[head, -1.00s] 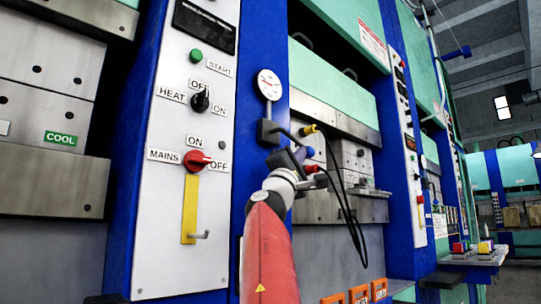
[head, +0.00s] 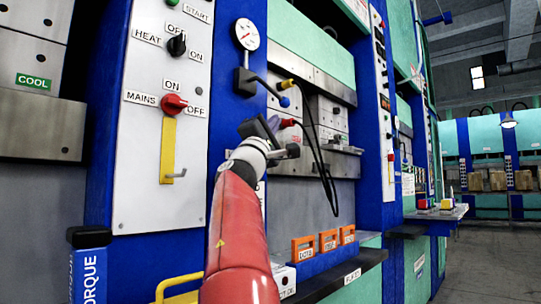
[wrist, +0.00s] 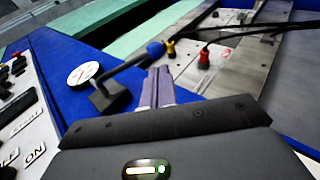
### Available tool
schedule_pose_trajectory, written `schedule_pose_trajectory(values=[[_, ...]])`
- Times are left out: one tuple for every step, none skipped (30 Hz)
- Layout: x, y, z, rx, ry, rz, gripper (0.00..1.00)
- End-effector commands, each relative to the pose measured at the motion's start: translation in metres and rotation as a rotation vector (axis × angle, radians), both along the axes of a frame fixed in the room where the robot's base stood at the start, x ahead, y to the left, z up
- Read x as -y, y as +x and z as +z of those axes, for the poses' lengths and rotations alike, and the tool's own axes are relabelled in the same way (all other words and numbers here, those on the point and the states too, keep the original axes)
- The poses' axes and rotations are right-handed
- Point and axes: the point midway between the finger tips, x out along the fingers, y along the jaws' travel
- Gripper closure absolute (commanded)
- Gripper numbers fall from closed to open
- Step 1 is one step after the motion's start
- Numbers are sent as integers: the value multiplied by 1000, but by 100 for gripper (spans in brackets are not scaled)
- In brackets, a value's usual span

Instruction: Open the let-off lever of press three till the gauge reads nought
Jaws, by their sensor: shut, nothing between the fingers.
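The round white gauge (head: 246,33) is on the blue upright right of the control panel. Its needle is too small to read; it also shows in the wrist view (wrist: 82,74). Below it, a black valve block (head: 245,82) carries a dark lever with a blue knob (head: 284,102), sloping down to the right. In the wrist view the block (wrist: 108,95) and blue knob (wrist: 156,50) lie just beyond my fingertips. My gripper (head: 272,128) is shut and empty, a little below the knob. I cannot tell whether it touches the lever. No press number is legible.
A yellow plug (head: 289,83) and red plug (head: 286,123) with hanging black cables sit close to the lever. The white panel (head: 150,150) with a red mains switch (head: 173,104) is at left. Orange-framed tags (head: 328,240) stand below right.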

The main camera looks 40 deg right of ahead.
Motion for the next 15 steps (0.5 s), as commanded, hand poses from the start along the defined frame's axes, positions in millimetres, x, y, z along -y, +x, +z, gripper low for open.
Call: schedule_pose_trajectory(values=[[-2,-2,-2,-1,0,6,100],[-2,-3,-5,-2,-1,7,100],[-3,-3,-10,-2,-2,10,100],[-5,-5,-19,0,0,10,100],[-7,-6,-25,0,0,9,100],[-9,-8,-31,1,-1,9,100],[-11,-9,-36,-1,-2,12,100],[-12,-10,-37,0,-1,10,100],[-13,-11,-42,-1,0,9,100],[-14,-13,-46,0,0,7,100],[-16,-13,-49,0,0,9,100],[-18,-14,-54,-1,-2,9,100],[-19,-15,-57,-1,-3,10,100],[-20,-15,-61,1,-2,9,100],[-21,-16,-65,0,-1,8,100]])
